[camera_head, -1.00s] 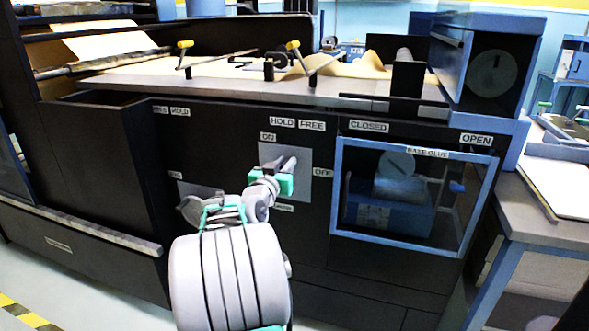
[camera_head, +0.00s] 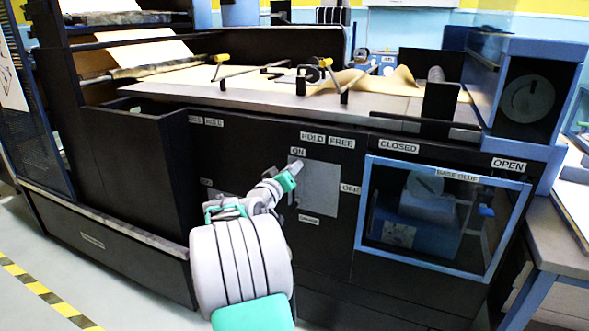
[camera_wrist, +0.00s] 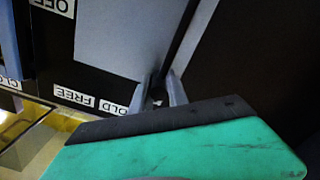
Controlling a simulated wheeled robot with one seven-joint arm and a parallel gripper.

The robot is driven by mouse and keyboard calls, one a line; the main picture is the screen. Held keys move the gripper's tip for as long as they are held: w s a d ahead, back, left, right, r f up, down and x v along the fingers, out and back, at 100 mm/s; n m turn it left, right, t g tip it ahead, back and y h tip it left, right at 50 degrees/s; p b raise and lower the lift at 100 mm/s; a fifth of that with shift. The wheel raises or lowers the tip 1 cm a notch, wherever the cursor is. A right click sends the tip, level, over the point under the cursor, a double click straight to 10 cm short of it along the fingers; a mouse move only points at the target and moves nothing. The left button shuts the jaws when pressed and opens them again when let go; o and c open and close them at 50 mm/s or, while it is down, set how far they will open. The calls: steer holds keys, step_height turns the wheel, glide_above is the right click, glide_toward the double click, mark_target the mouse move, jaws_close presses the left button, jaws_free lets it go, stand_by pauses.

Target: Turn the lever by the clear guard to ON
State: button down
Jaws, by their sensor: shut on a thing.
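A pale square plate (camera_head: 320,188) is on the dark machine front, with an ON label (camera_head: 299,152) at its upper left and an OFF label (camera_head: 350,188) at its right. My gripper (camera_head: 293,170) is at the plate's upper left, just below ON. In the wrist view, which looks upside down, my gripper (camera_wrist: 158,92) is shut on the end of a thin dark lever (camera_wrist: 183,32). The lever slants across the plate's edge there. In the head view the lever is mostly hidden by my gripper. The clear guard (camera_head: 363,215), blue-framed, sits right of the plate.
HOLD and FREE labels (camera_head: 327,140) are above the plate. The guard has CLOSED (camera_head: 398,146) and OPEN (camera_head: 508,164) labels over it. A table (camera_head: 568,240) stands at the right. Bare floor with a striped line (camera_head: 40,290) lies at lower left.

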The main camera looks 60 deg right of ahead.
steer(key=shift+f, duration=0.25)
steer(key=c, duration=1.6)
jaws_free()
steer(key=o, duration=0.3)
steer(key=shift+r, duration=0.15)
steer(key=a, duration=0.5)
steer(key=s+a+p, duration=0.1)
steer(key=a, duration=0.1)
steer(key=shift+a, duration=0.4)
